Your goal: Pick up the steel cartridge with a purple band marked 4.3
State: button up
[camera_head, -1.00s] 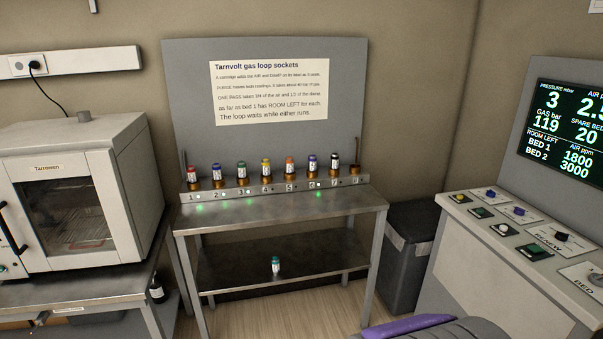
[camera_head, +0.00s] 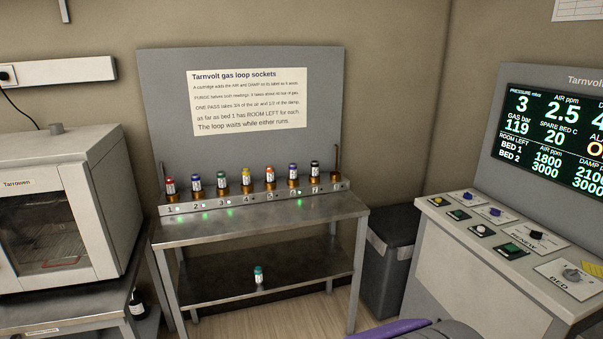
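Several small banded cartridges stand upright in a row of numbered brass sockets on the bench. The sixth cartridge (camera_head: 293,174) has a blue-to-purple band, and the second cartridge (camera_head: 196,183) has a blue-looking band. I cannot tell for sure which band is purple, and the marks are too small to read. The others in the row have red, green, yellow, orange and black bands. A teal-banded cartridge (camera_head: 258,275) stands on the lower shelf.
The socket strip (camera_head: 262,198) runs along the back of the steel bench (camera_head: 280,226), whose front top is clear. The rightmost socket is empty. An oven (camera_head: 60,205) stands left. A dark bin (camera_head: 391,262) and a control console (camera_head: 470,262) with a readout are at right.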

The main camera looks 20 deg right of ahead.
aim_at(292, 167)
jog(key=i+u, duration=0.1)
jog(key=i, duration=0.35)
jog(key=i+l+u, duration=0.1)
jog(key=i, duration=0.35)
jog(key=i+l, duration=0.15)
jog(key=i, duration=0.3)
jog(key=i+l+u, duration=0.15)
jog(key=i, duration=0.3)
jog(key=i+l+u, duration=0.1)
jog(key=i, duration=0.35)
